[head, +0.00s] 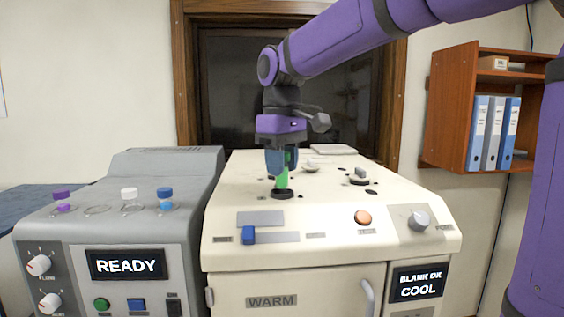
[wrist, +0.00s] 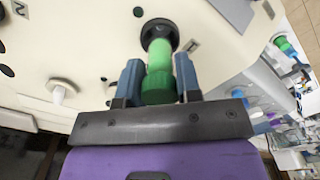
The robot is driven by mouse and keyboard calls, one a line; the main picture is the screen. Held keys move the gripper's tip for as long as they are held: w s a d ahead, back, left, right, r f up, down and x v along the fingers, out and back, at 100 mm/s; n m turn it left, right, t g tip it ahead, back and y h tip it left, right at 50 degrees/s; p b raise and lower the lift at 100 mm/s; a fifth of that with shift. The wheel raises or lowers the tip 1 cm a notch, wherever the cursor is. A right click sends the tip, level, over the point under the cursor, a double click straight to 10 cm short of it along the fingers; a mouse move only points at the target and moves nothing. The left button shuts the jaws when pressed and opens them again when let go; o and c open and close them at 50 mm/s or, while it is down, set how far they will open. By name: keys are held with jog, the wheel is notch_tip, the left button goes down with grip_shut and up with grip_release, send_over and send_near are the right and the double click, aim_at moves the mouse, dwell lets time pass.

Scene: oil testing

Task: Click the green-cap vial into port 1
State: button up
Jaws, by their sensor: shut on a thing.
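My gripper (head: 281,162) is shut on the green-cap vial (head: 281,180) above the cream machine. In the wrist view the two blue fingers (wrist: 159,84) flank its dark green cap (wrist: 158,88), and its light green body points away from me. The vial looks upright in the head view. Its lower end is at the black ring of port 1 (head: 283,194), which shows in the wrist view (wrist: 160,32) beside a "1" label (wrist: 192,46). I cannot tell how deep the end sits in the ring. The fingers partly hide the cap in the head view.
The grey machine (head: 125,235) at left reads READY and holds purple (head: 62,201), white (head: 129,197) and blue (head: 165,198) capped vials, plus an empty ring (head: 97,210). The cream machine bears a blue slider (head: 249,235), orange button (head: 363,217) and a black-based fitting (head: 359,177).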

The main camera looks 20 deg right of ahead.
aim_at(281, 189)
jog(key=shift+f, duration=1.85)
dwell(1.5)
jog(key=shift+s+f, duration=0.15)
jog(key=shift+f, duration=0.45)
dwell(0.8)
jog(key=o, duration=1)
jog(key=shift+c, duration=0.3)
jog(key=shift+a, duration=0.1)
jog(key=shift+r, duration=0.2)
jog(key=shift+o, duration=0.2)
jog(key=shift+r, duration=0.35)
jog(key=r, duration=1.1)
jog(key=shift+d, duration=0.25)
